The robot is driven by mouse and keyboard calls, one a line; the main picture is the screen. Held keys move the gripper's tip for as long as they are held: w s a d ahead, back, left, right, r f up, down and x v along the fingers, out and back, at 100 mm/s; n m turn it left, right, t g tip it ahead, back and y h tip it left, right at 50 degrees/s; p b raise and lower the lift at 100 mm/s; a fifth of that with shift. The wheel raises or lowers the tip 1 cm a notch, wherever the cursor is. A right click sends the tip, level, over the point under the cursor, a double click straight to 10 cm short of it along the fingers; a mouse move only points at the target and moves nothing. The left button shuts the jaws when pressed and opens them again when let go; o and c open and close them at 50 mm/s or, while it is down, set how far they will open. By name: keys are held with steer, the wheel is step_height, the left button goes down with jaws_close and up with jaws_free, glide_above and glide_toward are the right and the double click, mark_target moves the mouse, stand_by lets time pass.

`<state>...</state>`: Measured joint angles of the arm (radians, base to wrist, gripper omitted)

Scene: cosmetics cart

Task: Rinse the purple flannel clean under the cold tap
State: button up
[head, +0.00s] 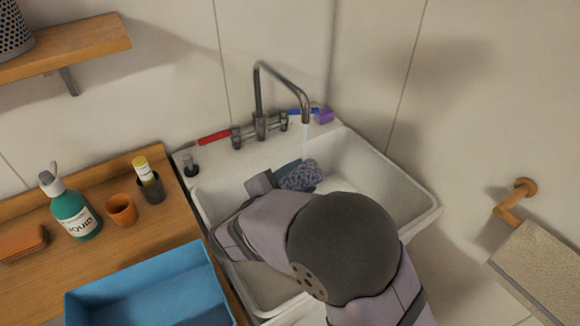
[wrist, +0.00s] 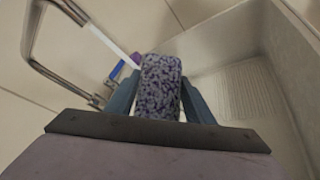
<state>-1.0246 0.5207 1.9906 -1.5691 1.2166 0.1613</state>
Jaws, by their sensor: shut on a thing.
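My gripper (head: 285,170) is shut on the purple flannel (head: 302,175), a bunched purple cloth covered in pale speckles. It holds the flannel over the white sink basin (head: 365,180), below the tap (head: 283,73). Water runs from the spout in a thin stream (head: 305,138). In the wrist view the flannel (wrist: 161,82) sits between the two blue fingers, and the stream (wrist: 115,45) comes down at its upper left. I cannot tell how much water strikes it. The tap has a red lever (head: 215,137) on the left and a blue lever (head: 297,111) on the right.
A small purple object (head: 324,115) sits by the blue lever. The wooden counter left of the sink holds a green soap bottle (head: 73,210), an orange cup (head: 121,209), a dark cup (head: 151,190) and a blue tray (head: 150,285). A towel (head: 545,260) hangs at right.

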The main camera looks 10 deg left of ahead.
mark_target(309, 185)
steer(key=shift+s+d, duration=0.35)
steer(key=shift+s, duration=0.45)
steer(key=shift+s+d, duration=0.35)
steer(key=shift+s, duration=0.4)
steer(key=shift+r, duration=0.15)
stand_by(0.3)
steer(key=s+d+r+p, duration=0.2)
steer(key=s+r, duration=0.1)
steer(key=s, duration=0.1)
steer(key=shift+s+r, duration=0.3)
steer(key=shift+r, duration=0.1)
stand_by(0.6)
